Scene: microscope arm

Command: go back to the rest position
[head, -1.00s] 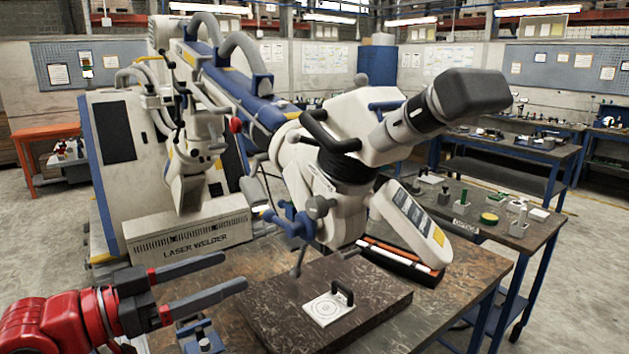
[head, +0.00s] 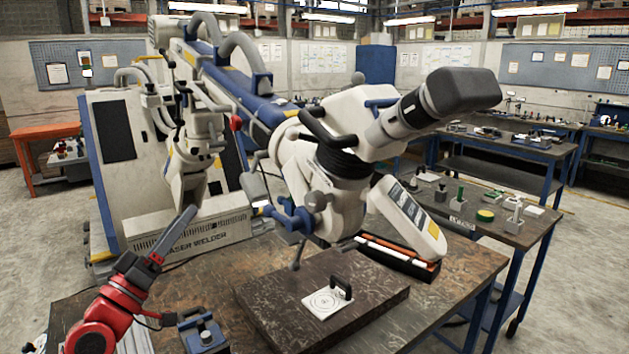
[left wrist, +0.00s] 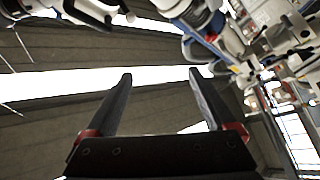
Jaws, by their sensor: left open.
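My left gripper (head: 189,213) points up and to the right in the head view, in front of the laser welder box. It is seen edge-on there, above the table's left part. In the left wrist view its two dark fingers (left wrist: 160,74) stand apart with nothing between them. Beyond them are the ceiling and bright lights. The white and blue microscope arm (head: 335,165) stands to the right of the gripper, apart from it in the head view. My right gripper is not in view.
The brown table (head: 455,275) carries a dark slab (head: 290,310) with a white plate (head: 322,301) with a black handle. A blue fixture (head: 203,335) sits near the front left. The laser welder box (head: 215,232) is behind my gripper. Side benches stand at right.

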